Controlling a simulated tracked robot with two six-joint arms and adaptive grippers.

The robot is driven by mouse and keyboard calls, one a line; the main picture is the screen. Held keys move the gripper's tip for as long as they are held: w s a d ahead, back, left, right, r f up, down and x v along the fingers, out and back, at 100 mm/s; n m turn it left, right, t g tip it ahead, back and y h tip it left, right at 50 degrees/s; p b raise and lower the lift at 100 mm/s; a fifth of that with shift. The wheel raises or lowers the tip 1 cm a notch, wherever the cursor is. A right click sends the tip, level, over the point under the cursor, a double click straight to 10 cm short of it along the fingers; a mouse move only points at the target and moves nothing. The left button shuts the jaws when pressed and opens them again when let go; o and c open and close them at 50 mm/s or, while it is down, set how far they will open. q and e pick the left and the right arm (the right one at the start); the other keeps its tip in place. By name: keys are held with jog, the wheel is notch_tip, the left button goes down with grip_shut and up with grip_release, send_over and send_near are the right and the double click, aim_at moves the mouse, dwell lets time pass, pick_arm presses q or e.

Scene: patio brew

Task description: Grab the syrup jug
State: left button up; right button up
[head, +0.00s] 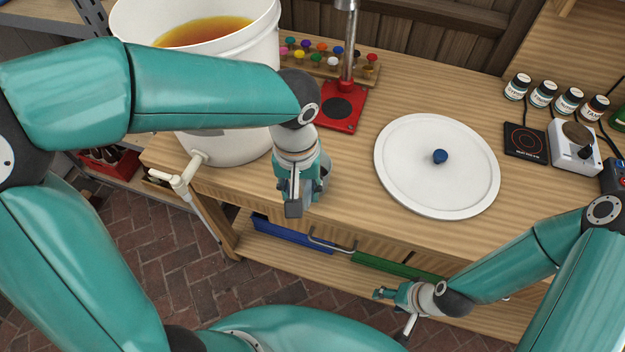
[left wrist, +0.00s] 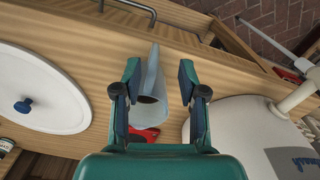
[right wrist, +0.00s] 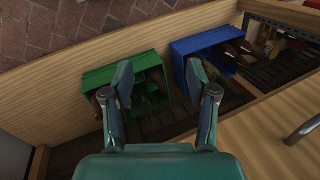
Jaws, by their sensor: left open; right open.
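A pale grey-blue jug (left wrist: 150,95), which looks like the syrup jug, stands on the wooden bench in the left wrist view. Its opening is dark inside. My left gripper (left wrist: 160,76) is open, with one finger on each side of the jug in that view; I cannot tell whether either finger touches it. In the head view my left gripper (head: 293,208) points down over the bench's front part and hides most or all of the jug. My right gripper (head: 383,293) is low in front of the bench. It is open and empty in the right wrist view (right wrist: 160,74).
A white bucket (head: 235,75) of amber liquid with a spigot (head: 182,178) stands left of my left gripper. A red-based stand (head: 342,108) is behind it. A white lid (head: 420,185) lies to the right. Green (right wrist: 100,100) and blue (right wrist: 190,48) crates sit on the lower shelf.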

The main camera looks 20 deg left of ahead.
aim_at(305, 197)
pick_arm(q)
jog(key=f, duration=0.5)
jog(key=shift+d, duration=0.35)
jog(key=shift+r, duration=0.1)
grip_shut()
